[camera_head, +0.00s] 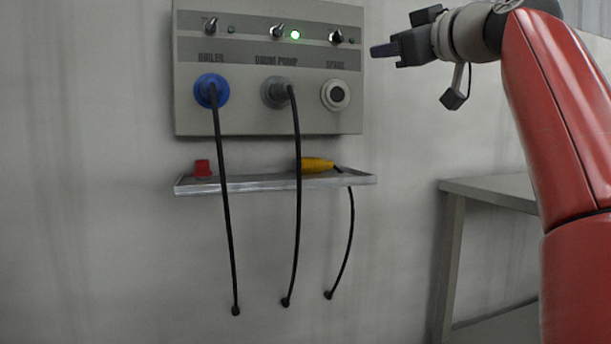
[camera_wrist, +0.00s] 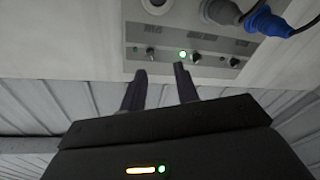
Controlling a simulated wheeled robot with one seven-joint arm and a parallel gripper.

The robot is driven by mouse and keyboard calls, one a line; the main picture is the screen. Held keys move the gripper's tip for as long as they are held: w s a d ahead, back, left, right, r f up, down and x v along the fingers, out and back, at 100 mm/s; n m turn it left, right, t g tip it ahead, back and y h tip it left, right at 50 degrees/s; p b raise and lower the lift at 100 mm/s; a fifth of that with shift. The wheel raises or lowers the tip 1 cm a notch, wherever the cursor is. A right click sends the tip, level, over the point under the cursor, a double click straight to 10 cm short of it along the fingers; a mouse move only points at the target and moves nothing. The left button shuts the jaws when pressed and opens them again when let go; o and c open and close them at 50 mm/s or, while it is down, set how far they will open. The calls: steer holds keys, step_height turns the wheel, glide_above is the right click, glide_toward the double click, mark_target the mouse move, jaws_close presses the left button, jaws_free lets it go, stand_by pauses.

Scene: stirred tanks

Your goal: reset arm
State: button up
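My gripper (camera_head: 378,50) is held up in front of the wall, just right of the grey control panel (camera_head: 188,120). In the wrist view, my gripper (camera_wrist: 161,70) has its two dark fingers apart with nothing between them. The fingertips point towards the panel's switch row, which appears upside down there. The panel carries a boiler switch (camera_head: 210,26), a drum pump switch (camera_head: 277,31) and a spare switch (camera_head: 336,37). The green light (camera_head: 295,35) beside the drum pump switch is lit.
A blue plug (camera_head: 211,91) and a grey plug (camera_head: 276,92) sit in sockets, with black cables hanging. The spare socket (camera_head: 336,95) is empty. A shelf (camera_head: 250,184) below holds a yellow plug (camera_head: 318,164) and a red block (camera_head: 203,168). A table (camera_head: 490,190) stands right.

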steer(key=s+a+f+m+g+h+p, duration=0.2)
steer(key=f+m+g+h, duration=0.1)
steer(key=f, duration=0.5)
steer(key=s+a+f+m+g+h+p, duration=0.2)
steer(key=f+p, duration=0.1)
steer(key=f, duration=0.6)
steer(key=s+d+f+m+g+h+p, duration=0.2)
steer(key=s+f+g, duration=0.1)
steer(key=s+f, duration=0.8)
steer(key=s+d+f+m+g+h+p, duration=0.1)
steer(key=s+d+f+m+g+p, duration=0.1)
steer(key=s+f, duration=0.8)
step_height(320, 180, down, 9)
steer(key=shift+s+d+f+m+g+h+p, duration=0.25)
steer(key=shift+s+d+m+g+h, duration=0.2)
steer(key=shift+g, duration=0.35)
